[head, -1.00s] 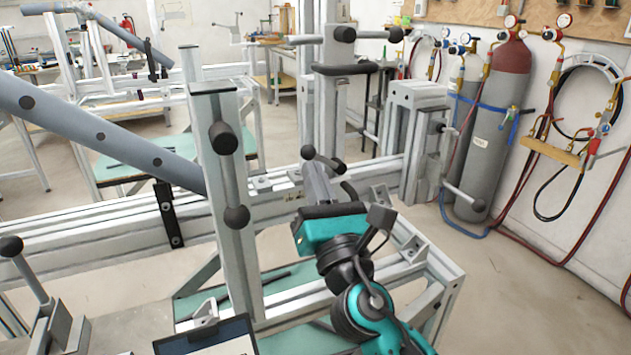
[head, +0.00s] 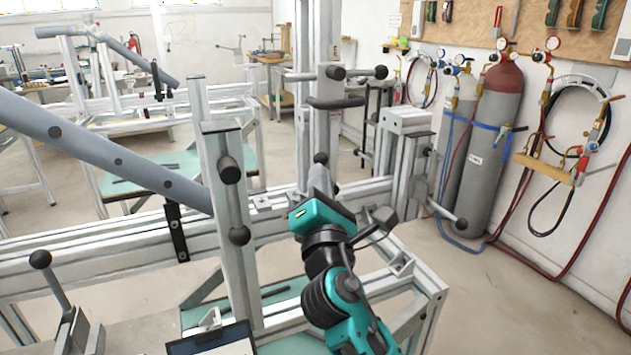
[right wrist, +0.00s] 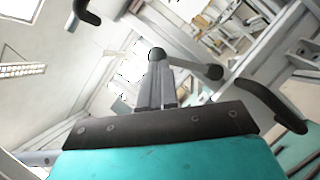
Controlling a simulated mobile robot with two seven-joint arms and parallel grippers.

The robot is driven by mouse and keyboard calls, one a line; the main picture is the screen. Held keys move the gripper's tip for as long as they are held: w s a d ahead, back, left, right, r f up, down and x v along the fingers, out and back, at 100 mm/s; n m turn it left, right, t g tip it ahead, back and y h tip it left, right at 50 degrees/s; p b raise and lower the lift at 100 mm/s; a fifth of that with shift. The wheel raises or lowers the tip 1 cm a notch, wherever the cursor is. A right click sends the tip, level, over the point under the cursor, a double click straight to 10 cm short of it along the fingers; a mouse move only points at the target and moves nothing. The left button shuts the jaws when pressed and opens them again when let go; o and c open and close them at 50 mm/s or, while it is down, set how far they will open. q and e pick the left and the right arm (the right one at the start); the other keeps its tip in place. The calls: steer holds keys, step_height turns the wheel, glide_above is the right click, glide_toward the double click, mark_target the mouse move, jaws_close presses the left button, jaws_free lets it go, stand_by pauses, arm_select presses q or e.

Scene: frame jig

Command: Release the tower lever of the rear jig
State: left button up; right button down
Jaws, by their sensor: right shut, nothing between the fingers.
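The jig's metal tower (head: 333,135) stands upright at mid-picture in the head view. A lever (head: 358,73) with black knobs crosses it high up, and a black handle (head: 335,104) sits below. A lower black knob (head: 320,158) shows just above my right gripper (head: 321,180). In the right wrist view a lever with two dark knobs (right wrist: 213,72) lies just beyond the fingertips of the right gripper (right wrist: 157,88). The fingers are together and empty. Whether they touch the lever cannot be told. Which lever the task means is unclear. My left gripper is out of view.
A near upright post (head: 222,190) with black knobs stands left of my right arm. A sloping grey tube (head: 110,155) crosses the left. Gas cylinders (head: 492,140) and hoses stand at the right wall. Open floor (head: 500,285) lies at the lower right.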

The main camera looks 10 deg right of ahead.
steer(key=shift+w+d+r+m+h+p, duration=0.15)
steer(key=shift+d+r+m+h+p, duration=0.25)
steer(key=shift+d+r+m+p, duration=0.35)
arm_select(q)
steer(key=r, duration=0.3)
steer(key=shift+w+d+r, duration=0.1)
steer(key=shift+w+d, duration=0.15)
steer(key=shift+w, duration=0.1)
arm_select(e)
steer(key=shift+d, duration=0.15)
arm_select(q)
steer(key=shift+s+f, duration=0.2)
arm_select(e)
steer(key=shift+f, duration=0.1)
